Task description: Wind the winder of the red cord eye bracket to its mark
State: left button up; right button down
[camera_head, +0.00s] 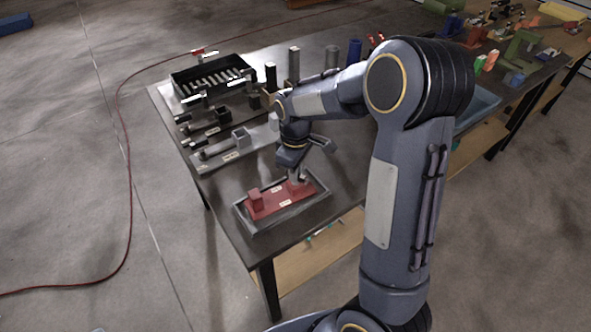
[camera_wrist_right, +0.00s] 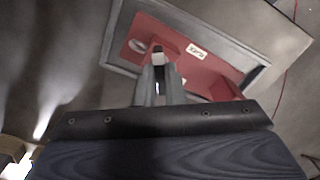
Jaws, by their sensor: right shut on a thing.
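The red cord eye bracket (camera_head: 268,206) lies in a shallow grey tray (camera_head: 250,231) near the front edge of the table. It has a raised red block at its left end and small white labels. My right gripper (camera_head: 297,180) reaches down on the bracket's right end. Its fingers (camera_wrist_right: 158,78) are shut on the winder, a small pale piece (camera_wrist_right: 158,56) at their tips. The fingers hide most of it, and I cannot make out the mark. My left gripper is out of view.
Grey fixtures (camera_head: 238,148) and a black rack (camera_head: 212,78) stand behind the tray. Several upright posts and cylinders (camera_head: 294,64) stand further back. A blue bin (camera_head: 478,104) is to the right, behind my arm. A red cord (camera_head: 128,165) runs over the floor at left.

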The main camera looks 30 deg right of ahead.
jog(key=shift+m, duration=0.9)
dwell(4.4)
dwell(0.6)
jog(key=c, duration=1.5)
grip_release()
jog(key=shift+r, duration=0.1)
notch_tip(320, 180, up, 8)
jog(key=shift+f, duration=0.2)
